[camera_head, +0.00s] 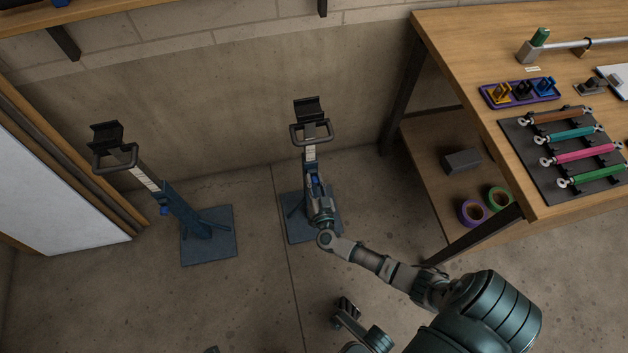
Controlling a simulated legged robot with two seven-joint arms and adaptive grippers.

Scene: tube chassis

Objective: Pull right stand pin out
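The right stand (310,152) stands upright on a dark blue base plate (296,228) near the wall. It has a black top cradle, a looped handle and a pale scale strip on its post. My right gripper (316,182) is at the stand's post, just below the scale strip. Blue parts show between and around its fingers. The pin cannot be made out apart from the gripper and the post, and I cannot tell whether the fingers are closed on it.
A similar left stand (150,182) stands to the left, its blue pin showing on the post. A wooden workbench (450,60) with a lower shelf is at the right. Tape rolls (472,212) lie on that shelf. Bare floor lies between the stands.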

